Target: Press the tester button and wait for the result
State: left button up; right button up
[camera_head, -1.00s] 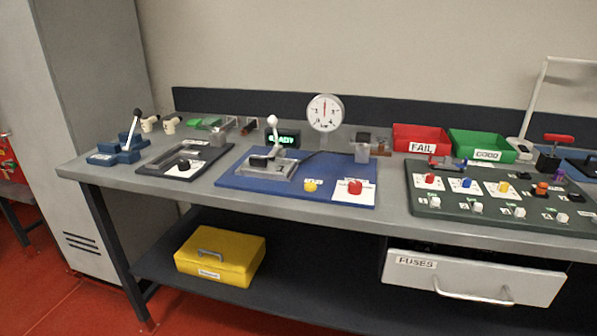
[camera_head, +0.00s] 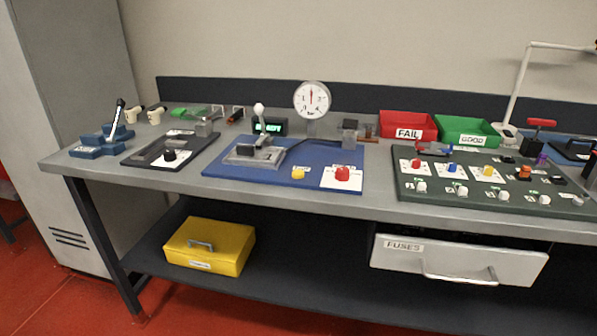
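The tester is a blue board (camera_head: 225,168) in the middle of the bench. It carries a grey block with a white-knobbed lever (camera_head: 259,112), a small yellow button (camera_head: 298,172) and a larger red button (camera_head: 342,174) on a white label. A round dial gauge (camera_head: 312,100) stands behind it, its needle pointing roughly up. A small black display (camera_head: 272,126) shows green text, partly hidden by the lever and too small to read surely. Neither of my grippers is in view, and nothing touches the buttons.
A red FAIL bin (camera_head: 430,121) and a green GOOD bin (camera_head: 492,139) stand at the back right. A dark green board (camera_head: 405,188) with several coloured knobs lies in front. A black tray (camera_head: 135,158) and blue lever device (camera_head: 90,151) are at left. The fuses drawer (camera_head: 460,262) is below.

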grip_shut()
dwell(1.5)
